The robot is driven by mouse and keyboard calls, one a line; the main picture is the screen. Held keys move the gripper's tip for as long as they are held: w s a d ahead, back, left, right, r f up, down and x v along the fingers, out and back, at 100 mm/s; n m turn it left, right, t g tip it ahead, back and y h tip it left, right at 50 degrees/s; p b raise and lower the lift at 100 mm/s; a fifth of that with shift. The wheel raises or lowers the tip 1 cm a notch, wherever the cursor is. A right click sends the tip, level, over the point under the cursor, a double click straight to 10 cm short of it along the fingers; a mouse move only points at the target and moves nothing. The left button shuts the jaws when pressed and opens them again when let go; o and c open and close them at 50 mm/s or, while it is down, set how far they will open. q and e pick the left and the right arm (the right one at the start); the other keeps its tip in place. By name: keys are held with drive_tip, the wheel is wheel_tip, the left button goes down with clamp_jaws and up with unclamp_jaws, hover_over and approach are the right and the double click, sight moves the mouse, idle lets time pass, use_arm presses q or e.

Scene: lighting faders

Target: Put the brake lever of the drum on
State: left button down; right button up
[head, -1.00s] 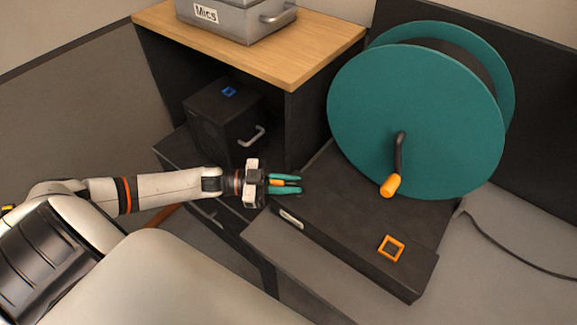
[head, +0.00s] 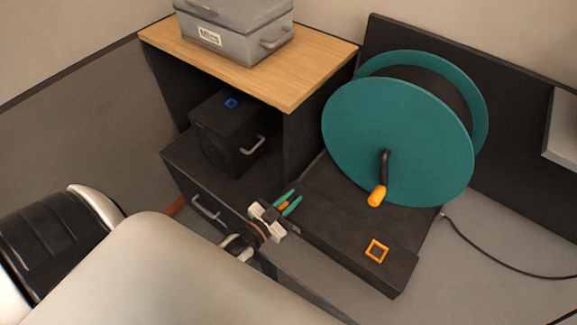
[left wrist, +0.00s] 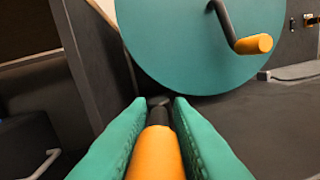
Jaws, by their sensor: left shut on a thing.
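The teal drum (head: 395,140) stands on its dark base (head: 335,222), with a black crank and an orange crank grip (head: 377,196) on its face. The drum (left wrist: 185,45) and crank grip (left wrist: 253,44) also show in the left wrist view. My left gripper (head: 289,203) is at the left end of the base, its teal fingers around the brake lever's orange grip. In the left wrist view the lever (left wrist: 155,152) lies between the fingers, its dark shaft running forward; its pivot is hard to make out. My right gripper is out of view.
A wooden-topped cabinet (head: 300,82) with a grey Mics case (head: 235,32) stands behind left. A black box (head: 222,135) with a handle sits on the lower shelf. An orange square frame (head: 377,251) lies on the base's front. A cable runs across the right floor.

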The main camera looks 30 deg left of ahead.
use_arm(q)
drive_tip(key=shift+w+d+r+n+y, duration=0.15)
drive_tip(key=shift+r+n+y, duration=0.15)
drive_tip(key=shift+n+y, duration=0.5)
drive_tip(key=c, duration=1.4)
unclamp_jaws()
drive_tip(key=shift+o, duration=0.2)
drive_tip(key=shift+w+f, duration=0.1)
drive_tip(key=shift+f, duration=0.1)
drive_tip(key=s+b, duration=0.2)
drive_tip(key=s, duration=1)
drive_tip(key=shift+a, duration=0.4)
